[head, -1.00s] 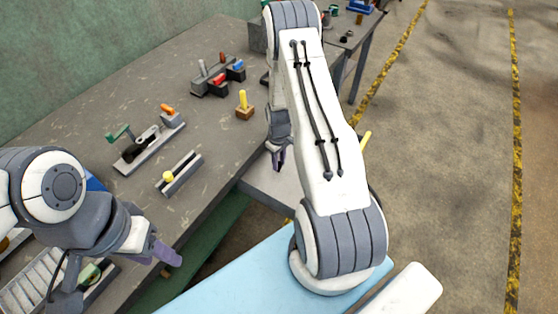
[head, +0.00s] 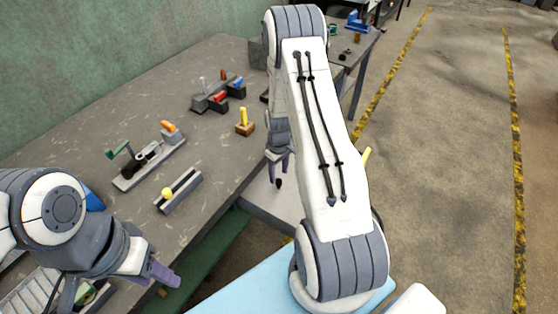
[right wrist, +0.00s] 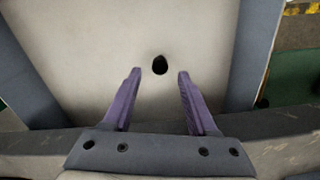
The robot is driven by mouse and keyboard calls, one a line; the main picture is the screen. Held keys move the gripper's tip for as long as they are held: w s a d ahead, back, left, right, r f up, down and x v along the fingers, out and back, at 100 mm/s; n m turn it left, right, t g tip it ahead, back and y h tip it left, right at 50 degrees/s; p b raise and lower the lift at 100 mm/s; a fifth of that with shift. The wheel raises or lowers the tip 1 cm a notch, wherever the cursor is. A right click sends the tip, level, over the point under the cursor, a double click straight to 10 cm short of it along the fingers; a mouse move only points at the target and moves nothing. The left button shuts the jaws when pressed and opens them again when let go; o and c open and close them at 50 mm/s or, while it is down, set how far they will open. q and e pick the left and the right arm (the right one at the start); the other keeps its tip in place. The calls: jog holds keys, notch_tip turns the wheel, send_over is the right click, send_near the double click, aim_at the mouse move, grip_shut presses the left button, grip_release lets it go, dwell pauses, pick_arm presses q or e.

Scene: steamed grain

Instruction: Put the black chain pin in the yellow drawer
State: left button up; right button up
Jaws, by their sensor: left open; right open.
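The black chain pin (right wrist: 160,64) shows as a small dark piece just beyond and between the fingertips of my right gripper (right wrist: 158,74), over the pale drawer floor. I cannot tell whether it rests on that floor. In the head view the pin (head: 279,183) is a dark spot just below the right gripper (head: 279,168), which is open. The drawer (head: 262,200) is pulled out from the table, its pale inside showing; my right arm hides much of it. A yellow handle (head: 366,156) shows beyond that arm. My left gripper (head: 163,274) is open and empty near the table's front edge.
On the grey table (head: 110,100) stand a wooden block with a yellow peg (head: 244,122), a slotted bar with a yellow knob (head: 178,191), a fixture with a green handle (head: 148,160) and a rack with coloured pieces (head: 217,95). The drawer's grey walls (right wrist: 258,50) flank my right gripper.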

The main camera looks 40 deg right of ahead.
aim_at(278, 181)
notch_tip(278, 181, up, 9)
jog(key=shift+f+b, duration=0.15)
jog(key=shift+b, duration=0.3)
jog(key=s+a+r+n, duration=0.1)
jog(key=a+r, duration=0.4)
jog(key=a, duration=0.4)
jog(key=s+a+r+n, duration=0.1)
jog(key=s+a+r, duration=0.1)
jog(key=a+r, duration=0.5)
jog(key=s+a+r+n, duration=0.1)
jog(key=s+a+r, duration=0.1)
jog(key=s+a, duration=0.5)
jog(key=s+a+r+n+y, duration=0.1)
jog(key=s+a+r+n, duration=0.1)
jog(key=s+a, duration=0.5)
jog(key=s+r, duration=0.1)
jog(key=s, duration=0.5)
jog(key=shift+r, duration=0.1)
